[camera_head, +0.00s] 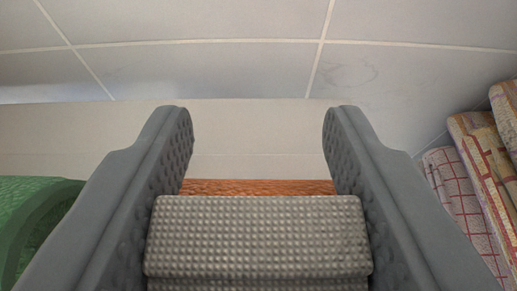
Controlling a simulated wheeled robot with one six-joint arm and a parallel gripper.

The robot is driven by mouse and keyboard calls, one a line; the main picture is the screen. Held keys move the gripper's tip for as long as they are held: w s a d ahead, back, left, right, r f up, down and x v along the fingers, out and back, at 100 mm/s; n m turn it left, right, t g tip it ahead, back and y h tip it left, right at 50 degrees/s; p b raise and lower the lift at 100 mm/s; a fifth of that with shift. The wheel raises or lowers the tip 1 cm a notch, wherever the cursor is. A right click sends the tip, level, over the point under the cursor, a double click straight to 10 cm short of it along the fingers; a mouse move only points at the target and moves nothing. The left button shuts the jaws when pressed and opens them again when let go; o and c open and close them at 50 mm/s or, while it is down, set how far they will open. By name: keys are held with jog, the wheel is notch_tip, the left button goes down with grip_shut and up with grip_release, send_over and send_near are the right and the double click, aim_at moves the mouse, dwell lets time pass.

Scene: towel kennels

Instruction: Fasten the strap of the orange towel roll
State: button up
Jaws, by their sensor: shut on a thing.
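The orange towel roll (258,187) shows only as a thin orange strip in the middle of the view, beyond a wide grey dimpled band. This band looks like its strap (258,235). My gripper (259,115) has one dark grey finger on each side of the strap, and its fingers are shut on the strap's two side edges. The fingertips reach past the strap, with a pale surface between them. Most of the orange roll is hidden behind the strap and fingers. No fastener can be made out.
A green rolled towel (35,215) lies close to the left finger. Folded patterned cloths in red and cream (470,180) stand close on the right. A pale plain band (258,140) and light tiles (200,70) fill the area beyond.

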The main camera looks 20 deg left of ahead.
jog(key=o, duration=1)
jog(key=v, duration=1.7)
jog(key=shift+s, duration=0.2)
